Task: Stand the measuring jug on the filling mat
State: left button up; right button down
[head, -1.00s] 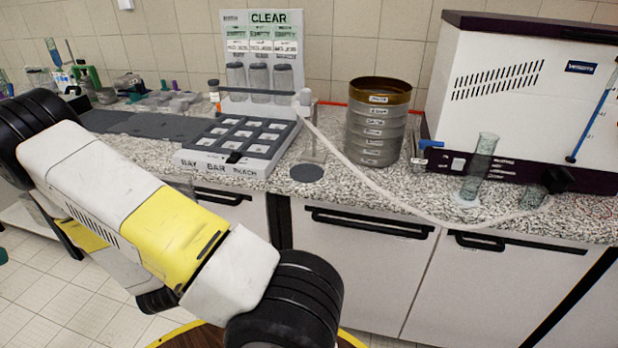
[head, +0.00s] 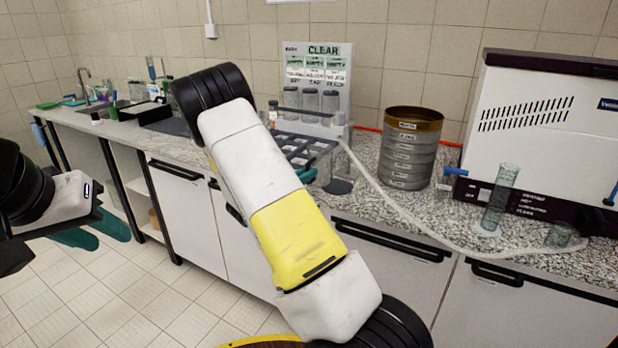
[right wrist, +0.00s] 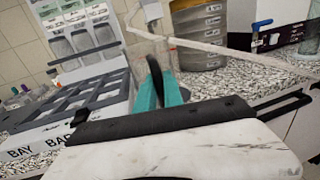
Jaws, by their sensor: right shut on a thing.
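In the right wrist view, my right gripper (right wrist: 160,92) has its teal fingers shut on the dark upright handle of the clear measuring jug (right wrist: 147,50), whose body shows faintly beyond them. In the head view, my right gripper (head: 307,176) is beside the tray at the counter's front, partly behind my arm; the jug is hard to make out there. The dark round filling mat (head: 340,187) lies on the counter just right of this gripper. I cannot tell whether the jug touches the counter. My left gripper (head: 100,232) is open and empty over the floor at left.
A compartment tray (head: 300,148) and the CLEAR rack (head: 318,75) with jars stand behind. A sieve stack (head: 410,150), a hose (head: 400,210), a tall clear cylinder (head: 499,200) and a small beaker (head: 559,235) are to the right. A white machine (head: 540,130) stands at far right.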

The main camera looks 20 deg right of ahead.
aim_at(327, 179)
jog(key=d, duration=0.2)
jog(key=w+d, duration=0.1)
jog(key=d, duration=0.4)
jog(key=shift+w+d+f, duration=0.15)
jog(key=shift+w+f, duration=0.1)
jog(key=shift+f, duration=0.1)
jog(key=shift+w+d+f, duration=0.1)
jog(key=shift+d+f, duration=0.05)
jog(key=shift+f, duration=0.75)
jog(key=shift+d+f, duration=0.1)
jog(key=shift+f, duration=0.75)
jog(key=shift+f, duration=0.1)
jog(key=shift+f, duration=0.1)
jog(key=c, duration=1.5)
grip_release()
jog(key=shift+o, duration=0.2)
